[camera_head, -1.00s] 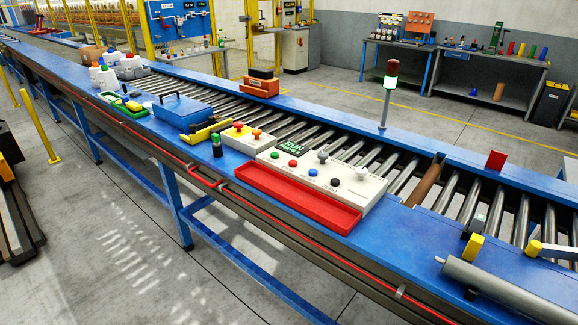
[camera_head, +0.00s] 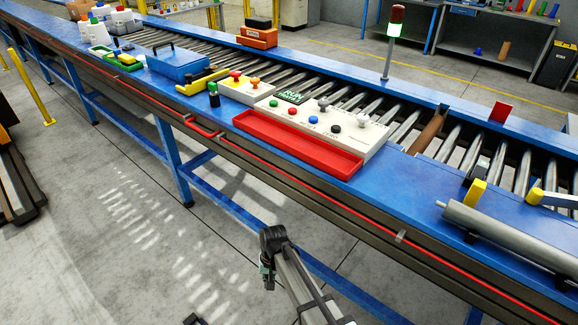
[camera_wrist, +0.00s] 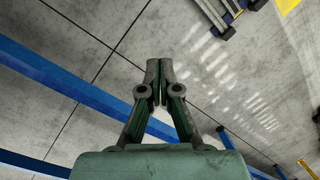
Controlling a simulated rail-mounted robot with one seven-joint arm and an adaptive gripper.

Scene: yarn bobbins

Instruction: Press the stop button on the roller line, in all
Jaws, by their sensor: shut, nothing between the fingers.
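A white control panel (camera_head: 345,135) sits on the blue roller line frame. It carries a green button (camera_head: 273,103), a red button (camera_head: 292,111), a blue button (camera_head: 313,119), a black button (camera_head: 335,129), and raised grey knobs. A dark display (camera_head: 291,96) on it reads RUN in green. Left of it, a smaller pale box (camera_head: 246,93) has a red and an orange mushroom button. The labels are too small to read. My gripper (camera_wrist: 160,66) is shut and empty, over the floor in the wrist view. My arm shows low in the head view, below the line's front edge.
A red tray (camera_head: 298,149) lies in front of the panel. A dark cylinder with a green top (camera_head: 214,96), a blue toolbox (camera_head: 180,67) and a yellow-handled tool stand left. A signal tower (camera_head: 392,40) is lit. A grey tube (camera_head: 510,235) lies right. Open floor is in front.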

